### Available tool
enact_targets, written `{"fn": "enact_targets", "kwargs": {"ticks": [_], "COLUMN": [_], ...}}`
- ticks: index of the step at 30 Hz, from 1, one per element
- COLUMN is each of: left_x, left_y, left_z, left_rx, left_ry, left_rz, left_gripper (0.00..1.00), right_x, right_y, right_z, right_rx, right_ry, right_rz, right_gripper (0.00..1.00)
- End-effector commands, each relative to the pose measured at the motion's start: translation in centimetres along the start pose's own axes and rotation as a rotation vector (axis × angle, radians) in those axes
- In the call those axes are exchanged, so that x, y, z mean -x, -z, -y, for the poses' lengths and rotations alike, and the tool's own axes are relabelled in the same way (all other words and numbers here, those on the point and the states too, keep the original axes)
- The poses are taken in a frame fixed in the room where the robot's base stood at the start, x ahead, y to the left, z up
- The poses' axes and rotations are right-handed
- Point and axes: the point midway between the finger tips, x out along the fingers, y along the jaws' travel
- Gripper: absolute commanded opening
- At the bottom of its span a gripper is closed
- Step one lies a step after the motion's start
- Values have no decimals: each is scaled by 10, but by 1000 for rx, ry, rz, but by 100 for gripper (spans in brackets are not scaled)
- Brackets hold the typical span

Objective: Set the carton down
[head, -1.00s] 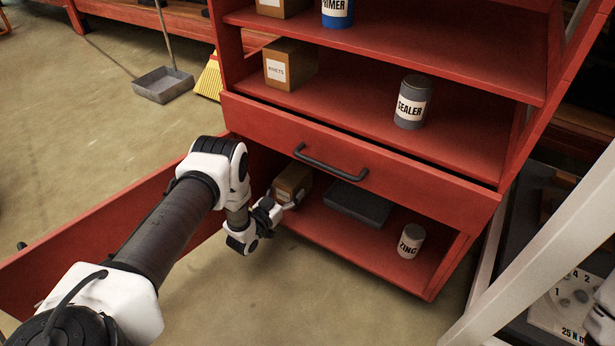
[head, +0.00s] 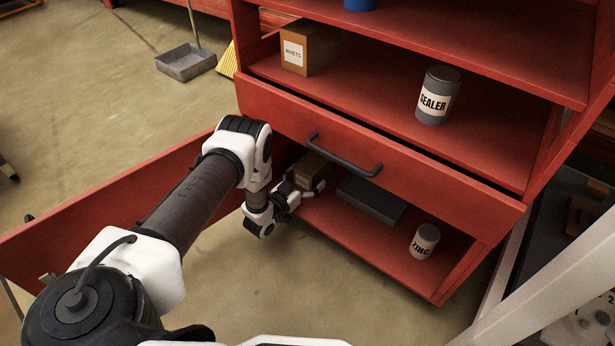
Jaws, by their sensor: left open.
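A brown carton (head: 314,167) with a pale label stands in the lower compartment of the red cabinet (head: 395,192), at its left end, apparently on the bottom shelf (head: 365,230). My left gripper (head: 307,187) is open at the near side of this carton, its fingers close to the carton's lower part. Whether the fingers touch the carton is too small to tell. The drawer front above hides part of the carton's top. My right gripper is not in view.
A dark flat case (head: 371,201) lies right of the carton, and a ZINC can (head: 424,242) stands farther right. The drawer handle (head: 343,156) juts out above. The open red door (head: 110,205) flanks my left arm. A RIVETS box (head: 308,48) and SEALER can (head: 437,95) stand higher up.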

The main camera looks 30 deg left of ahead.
Motion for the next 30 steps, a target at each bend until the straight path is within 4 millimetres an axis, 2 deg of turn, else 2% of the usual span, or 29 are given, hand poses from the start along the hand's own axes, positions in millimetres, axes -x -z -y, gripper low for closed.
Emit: {"fn": "enact_targets", "kwargs": {"ticks": [2,5,10,15,20,23,25,26,27,29,30], "left_x": [1,16,59,100,118,116,122,132,152,199,236], "left_y": [5,6,9,7,3,-8,-22,-27,-31,-28,-20], "left_z": [0,0,0,0,-2,-25,-58,-75,-99,-131,-146], "left_rx": [0,1,1,1,4,39,81,99,118,132,131], "left_ry": [0,1,1,1,2,17,33,37,40,44,50], "left_rz": [0,4,6,4,13,148,359,475,647,922,1092], "left_gripper": [97,97,97,97,97,97,97,97,97,97,97], "right_x": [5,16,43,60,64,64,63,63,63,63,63], "right_y": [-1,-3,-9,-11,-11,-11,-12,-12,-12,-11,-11], "right_z": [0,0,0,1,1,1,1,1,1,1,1], "right_rx": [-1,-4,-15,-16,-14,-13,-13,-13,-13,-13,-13], "right_ry": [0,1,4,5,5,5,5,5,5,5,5], "right_rz": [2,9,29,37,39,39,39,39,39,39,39], "right_gripper": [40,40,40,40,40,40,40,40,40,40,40]}}
